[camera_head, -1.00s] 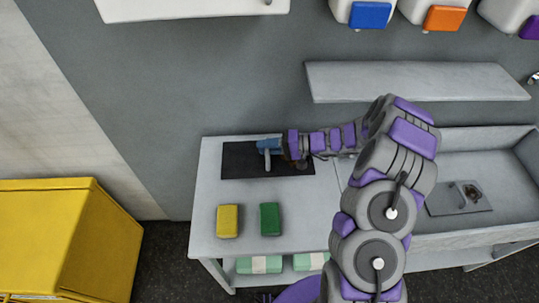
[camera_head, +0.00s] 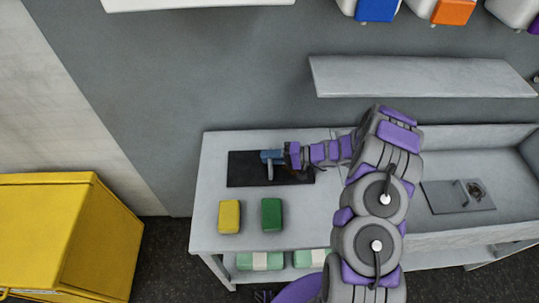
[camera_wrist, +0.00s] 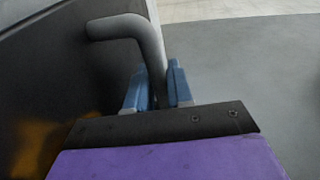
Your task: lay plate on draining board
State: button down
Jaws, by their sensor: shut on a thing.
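The plate is a flat dark rectangle (camera_head: 240,172) over the left part of the pale counter (camera_head: 216,190). A grey bent handle (camera_wrist: 148,42) crosses it and also shows in the head view (camera_head: 269,173). My gripper (camera_head: 272,157), with blue fingers, is shut on this handle. In the wrist view, the gripper (camera_wrist: 157,85) has one finger on each side of the handle, and the dark plate (camera_wrist: 60,75) fills the left side. I cannot tell whether the plate touches the counter. No separate draining board can be told for sure from the counter.
A yellow block (camera_head: 229,216) and a green block (camera_head: 271,214) stand on the counter in front of the plate. A sink basin (camera_head: 500,175) with a grey handled panel (camera_head: 440,198) lies right. A shelf (camera_head: 420,77) hangs above. A yellow bin (camera_head: 60,235) stands left.

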jog(key=shift+d, duration=0.2)
jog(key=c, duration=1.1)
grip_release()
jog(key=shift+d, duration=0.35)
jog(key=shift+o, duration=0.5)
jog(key=shift+a, duration=0.35)
jog(key=p+v, duration=0.1)
jog(key=v, duration=1.1)
jog(key=shift+w+d, duration=0.1)
jog(key=s+a+r+n+g+h, duration=0.25)
jog(key=s+a+r, duration=0.25)
jog(key=s+r, duration=0.35)
jog(key=s+a+r+n+g+h, duration=0.1)
jog(key=s+a+r+g+h, duration=0.3)
jog(key=s+r, duration=0.45)
jog(key=s+d+r+h, duration=0.1)
jog(key=s+d+h, duration=0.2)
jog(key=s, duration=0.3)
jog(key=s+d+r+m+t+h, duration=0.1)
jog(key=s+d+r+h, duration=0.1)
jog(key=s, duration=0.5)
jog(key=s+d+r+m+t+h, duration=0.1)
jog(key=s+d+r+h, duration=0.1)
jog(key=s, duration=0.5)
jog(key=shift+s+d+h, duration=0.25)
jog(key=shift+d+h, duration=0.6)
jog(key=shift+h, duration=0.1)
